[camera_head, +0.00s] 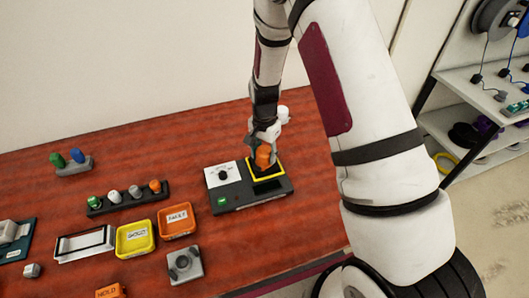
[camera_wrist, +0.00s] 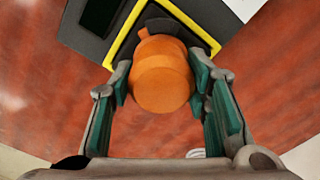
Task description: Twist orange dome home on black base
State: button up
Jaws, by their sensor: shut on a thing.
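The orange dome (camera_head: 263,156) is between the fingers of my gripper (camera_head: 262,147), over the yellow-framed part of the dark unit. In the wrist view the dome (camera_wrist: 162,75) sits between the green finger pads of my gripper (camera_wrist: 162,92), which is shut on it. A black base (camera_wrist: 160,25) shows partly behind the dome, inside the yellow frame (camera_wrist: 203,32). The dome hides most of the base, and I cannot tell whether the two touch or how far the dome is turned.
The dark unit (camera_head: 236,202) also carries a white dial plate (camera_head: 223,176) and a green button. To the left are a rack (camera_head: 128,202) of small domes, a yellow tray (camera_head: 134,249), an orange tray (camera_head: 177,232) and a grey block (camera_head: 184,274). Shelves (camera_head: 470,125) stand at right.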

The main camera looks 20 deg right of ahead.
jog(key=shift+m, duration=1.2)
jog(key=shift+m, duration=2.4)
jog(key=o, duration=1.3)
jog(key=shift+r+p, duration=0.6)
jog(key=shift+r, duration=2.4)
